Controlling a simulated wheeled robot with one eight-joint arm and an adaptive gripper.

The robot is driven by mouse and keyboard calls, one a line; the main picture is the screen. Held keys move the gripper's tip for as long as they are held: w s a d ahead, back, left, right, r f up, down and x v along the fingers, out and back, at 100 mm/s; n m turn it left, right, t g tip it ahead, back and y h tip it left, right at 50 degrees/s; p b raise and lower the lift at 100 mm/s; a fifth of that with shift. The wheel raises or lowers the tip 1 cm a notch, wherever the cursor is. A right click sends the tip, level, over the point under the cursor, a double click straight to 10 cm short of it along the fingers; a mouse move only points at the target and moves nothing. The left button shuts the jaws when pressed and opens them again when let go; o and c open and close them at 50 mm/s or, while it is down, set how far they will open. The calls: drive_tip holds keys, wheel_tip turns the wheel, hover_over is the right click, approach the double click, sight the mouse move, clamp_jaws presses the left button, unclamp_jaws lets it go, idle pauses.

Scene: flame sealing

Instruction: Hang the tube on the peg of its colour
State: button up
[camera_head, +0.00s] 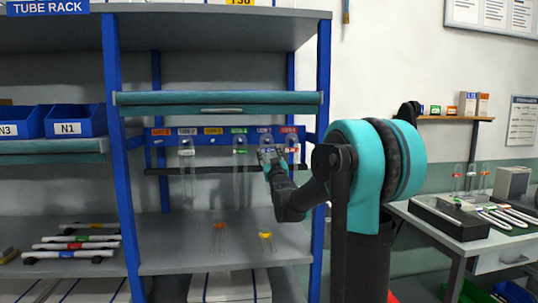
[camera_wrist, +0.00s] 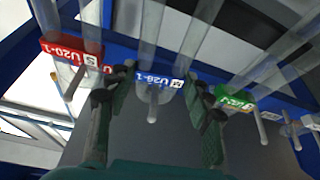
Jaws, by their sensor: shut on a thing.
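A clear glass tube with a blue tag (camera_wrist: 160,82) sits between the fingers of my gripper (camera_wrist: 158,105); in the head view my gripper (camera_head: 270,156) is at the rack, below the blue label (camera_head: 264,130). The fingers are shut on this tube. A short grey peg (camera_wrist: 152,108) shows between the fingers, by the blue tag. I cannot tell whether the tube rests on it. Tubes with a red tag (camera_wrist: 70,52) and a green tag (camera_wrist: 234,98) hang close on either side of the fingers.
A white-tagged tube (camera_head: 187,152) hangs further left on the rack. The orange-label and yellow-label places look empty. An orange-marked tube (camera_head: 218,238) and a yellow-marked tube (camera_head: 266,240) are on the lower shelf. A teal-fronted shelf (camera_head: 220,104) is above the rack.

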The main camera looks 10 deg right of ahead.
drive_tip(key=o, duration=1.3)
drive_tip(key=shift+c, duration=0.2)
drive_tip(key=shift+o, duration=0.6)
drive_tip(key=o, duration=0.5)
drive_tip(key=shift+c, duration=0.2)
drive_tip(key=shift+s, duration=0.15)
drive_tip(key=r+v, duration=0.1)
drive_tip(key=v, duration=0.7)
drive_tip(key=shift+s, duration=0.4)
idle(0.3)
drive_tip(key=shift+f, duration=0.1)
